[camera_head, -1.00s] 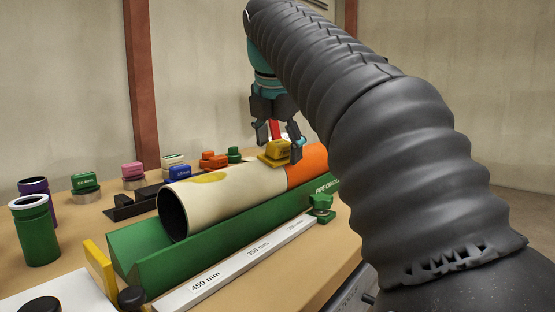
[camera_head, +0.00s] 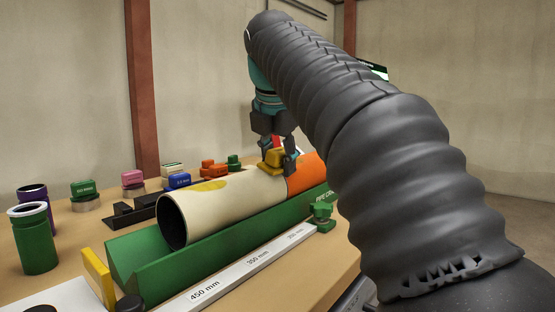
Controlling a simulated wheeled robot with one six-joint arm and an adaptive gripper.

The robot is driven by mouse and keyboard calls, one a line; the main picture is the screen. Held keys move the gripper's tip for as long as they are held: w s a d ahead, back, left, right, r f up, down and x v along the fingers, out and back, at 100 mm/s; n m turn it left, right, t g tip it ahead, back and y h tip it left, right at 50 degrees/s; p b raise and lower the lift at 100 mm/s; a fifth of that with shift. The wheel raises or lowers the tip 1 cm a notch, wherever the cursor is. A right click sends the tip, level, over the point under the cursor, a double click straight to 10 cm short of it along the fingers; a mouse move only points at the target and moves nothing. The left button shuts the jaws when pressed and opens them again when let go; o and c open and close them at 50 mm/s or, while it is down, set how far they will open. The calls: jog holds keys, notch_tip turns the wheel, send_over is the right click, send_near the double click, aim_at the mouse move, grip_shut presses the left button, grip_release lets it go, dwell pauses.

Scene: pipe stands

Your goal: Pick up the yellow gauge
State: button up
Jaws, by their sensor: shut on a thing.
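The yellow gauge (camera_head: 273,158) sits on top of the cream pipe (camera_head: 226,203), close to its orange end section (camera_head: 304,177). My gripper (camera_head: 279,158) points down over the gauge, with a finger on either side of it. The fingers are closed on the gauge, which appears to be still at the pipe's surface; I cannot tell whether there is a gap beneath it. The far side of the gauge is hidden.
The pipe lies in a green cradle (camera_head: 142,247) with a white ruler strip (camera_head: 232,276) in front. Several coloured blocks, including a blue one (camera_head: 180,180), stand behind.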

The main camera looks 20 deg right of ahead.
aim_at(280, 147)
jog(key=shift+r, duration=0.5)
notch_tip(280, 147, up, 4)
jog(key=shift+w+d+f+p, duration=0.1)
jog(key=shift+f+p, duration=0.1)
jog(key=shift+p, duration=0.9)
jog(key=d+r, duration=0.6)
jog(key=d, duration=0.5)
jog(key=shift+s+d, duration=0.25)
jog(key=shift+s, duration=0.2)
jog(key=shift+r, duration=0.1)
